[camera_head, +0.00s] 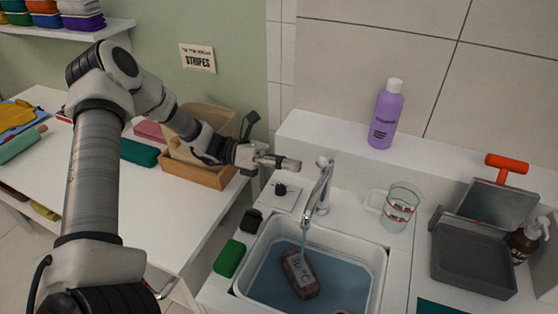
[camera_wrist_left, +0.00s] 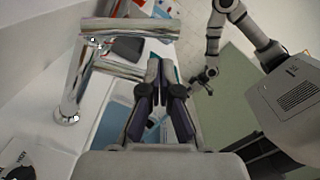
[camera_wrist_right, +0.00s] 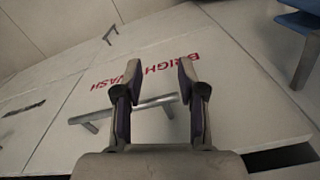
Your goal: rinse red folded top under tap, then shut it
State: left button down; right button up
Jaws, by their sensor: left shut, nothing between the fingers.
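The dark red item with pale lettering (camera_head: 300,273), seemingly the red folded top, lies in the water of the white sink (camera_head: 377,270), below the tap. The chrome tap (camera_head: 320,188) stands behind the sink, and a thin stream appears to run from its spout. My left gripper (camera_head: 288,163) is shut and empty, just left of the tap's top. In the left wrist view, the gripper's fingertips (camera_wrist_left: 155,66) are beside the tap (camera_wrist_left: 75,75). My right gripper is outside the head view; in its wrist view it (camera_wrist_right: 160,72) is open and empty, facing a white front panel.
A green sponge (camera_head: 229,258) lies left of the sink. A glass (camera_head: 399,207) stands right of the tap, and a purple bottle (camera_head: 384,115) on the ledge. A wooden box (camera_head: 190,172) is on the left table. A grey tray (camera_head: 473,264) is at right.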

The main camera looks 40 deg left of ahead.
aim_at(326, 159)
pick_arm(q)
jog(key=x, duration=0.4)
jog(key=shift+d+p, duration=0.25)
jog(key=shift+p, duration=0.05)
jog(key=shift+w+r, duration=0.1)
jog(key=shift+w, duration=0.05)
jog(key=shift+w+r, duration=0.2)
jog(key=shift+r, duration=0.3)
